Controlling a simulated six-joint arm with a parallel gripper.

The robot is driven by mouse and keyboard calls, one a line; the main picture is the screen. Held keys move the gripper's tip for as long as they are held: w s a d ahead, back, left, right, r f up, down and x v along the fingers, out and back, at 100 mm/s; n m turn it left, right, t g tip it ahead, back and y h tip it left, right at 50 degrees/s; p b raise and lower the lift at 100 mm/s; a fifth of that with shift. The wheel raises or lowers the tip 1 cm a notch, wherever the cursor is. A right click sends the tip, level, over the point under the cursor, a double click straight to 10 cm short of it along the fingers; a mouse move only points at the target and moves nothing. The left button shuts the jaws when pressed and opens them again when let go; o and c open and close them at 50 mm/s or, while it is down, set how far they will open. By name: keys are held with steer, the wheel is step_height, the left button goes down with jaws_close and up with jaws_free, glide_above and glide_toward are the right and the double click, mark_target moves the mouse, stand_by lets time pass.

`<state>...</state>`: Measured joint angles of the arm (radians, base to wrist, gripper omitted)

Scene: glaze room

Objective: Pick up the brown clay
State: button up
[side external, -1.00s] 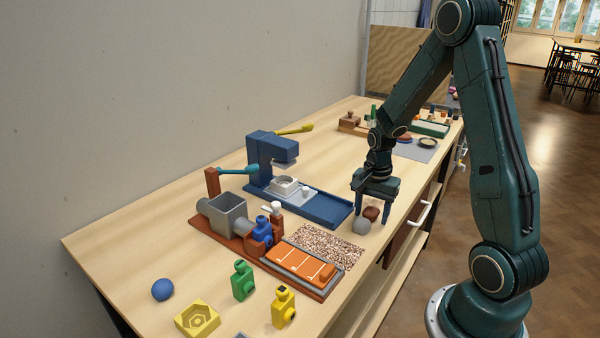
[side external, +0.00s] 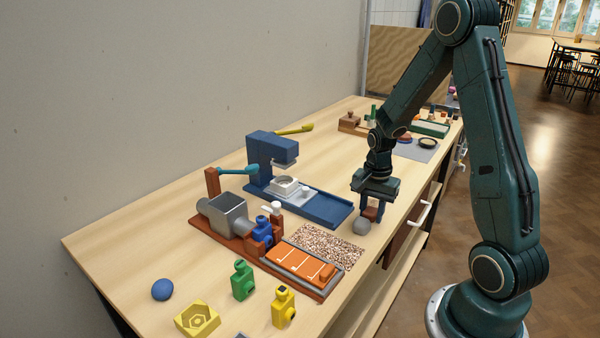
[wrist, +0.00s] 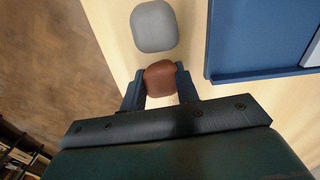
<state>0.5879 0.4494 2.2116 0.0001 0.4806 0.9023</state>
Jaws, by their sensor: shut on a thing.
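The brown clay (wrist: 160,79) is a small rounded lump between my two fingers in the wrist view. It also shows between the fingers in the side view (side external: 371,213). My gripper (wrist: 160,88) is shut on it, with one finger against each side; in the side view my gripper (side external: 370,212) is low over the table. I cannot tell whether the clay touches the table. A grey clay lump (wrist: 154,26) lies just beyond the brown one, and in the side view this grey lump (side external: 361,227) sits in front of the gripper.
A blue press with a long tray (side external: 327,209) stands left of the gripper. A speckled mat (side external: 325,246) and an orange tray (side external: 290,258) lie nearer the camera. The table's edge and a white drawer handle (side external: 420,214) are close on the right.

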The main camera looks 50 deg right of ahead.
mark_target(372, 210)
steer(key=shift+r, duration=0.1)
step_height(372, 210, up, 20)
stand_by(0.8)
